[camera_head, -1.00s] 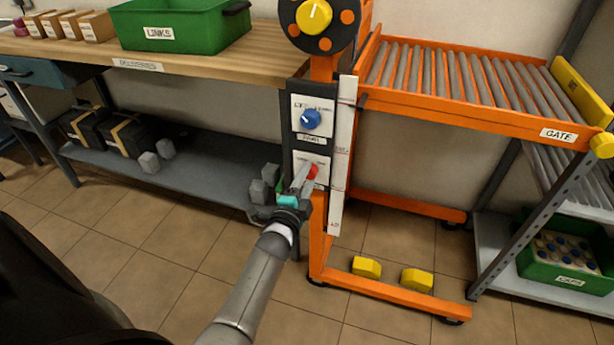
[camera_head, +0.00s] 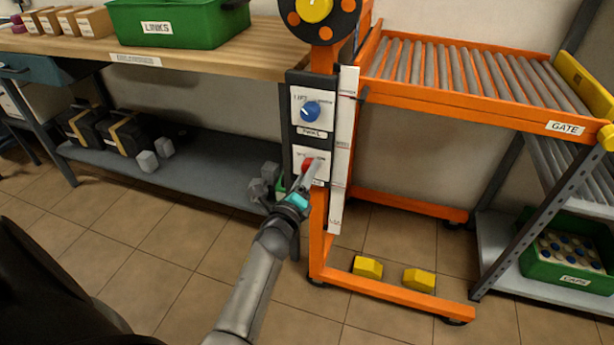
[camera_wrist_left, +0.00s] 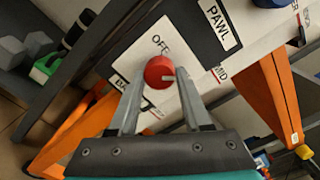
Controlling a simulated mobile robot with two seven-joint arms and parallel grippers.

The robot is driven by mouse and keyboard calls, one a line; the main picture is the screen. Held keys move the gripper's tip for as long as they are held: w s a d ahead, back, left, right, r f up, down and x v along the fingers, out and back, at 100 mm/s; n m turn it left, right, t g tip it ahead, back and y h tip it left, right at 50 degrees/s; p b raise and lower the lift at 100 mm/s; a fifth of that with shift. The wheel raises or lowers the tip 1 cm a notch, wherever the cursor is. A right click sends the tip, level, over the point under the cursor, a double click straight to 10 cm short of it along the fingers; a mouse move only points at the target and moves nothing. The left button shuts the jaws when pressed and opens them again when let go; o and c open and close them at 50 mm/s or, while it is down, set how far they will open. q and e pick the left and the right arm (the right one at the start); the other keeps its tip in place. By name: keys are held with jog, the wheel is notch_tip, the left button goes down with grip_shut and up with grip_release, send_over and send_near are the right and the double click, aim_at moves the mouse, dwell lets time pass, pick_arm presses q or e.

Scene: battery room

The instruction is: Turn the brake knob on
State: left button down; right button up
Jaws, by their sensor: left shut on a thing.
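The red brake knob (camera_head: 308,164) sits on the lower white plate of the upright panel on the orange frame. My right gripper is not in view.
A blue knob (camera_head: 310,111) is just above on the same panel, over a PAWL label (camera_wrist_left: 217,22). A white scale strip (camera_head: 343,150) stands right of the panel. The workbench (camera_head: 230,57) and lower shelf (camera_head: 205,178) are left; the roller conveyor (camera_head: 460,75) is right.

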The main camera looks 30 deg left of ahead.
pick_arm(q)
jog(key=shift+m, duration=0.4)
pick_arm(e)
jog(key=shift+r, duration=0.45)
pick_arm(q)
jog(key=shift+c, duration=1.7)
grip_release()
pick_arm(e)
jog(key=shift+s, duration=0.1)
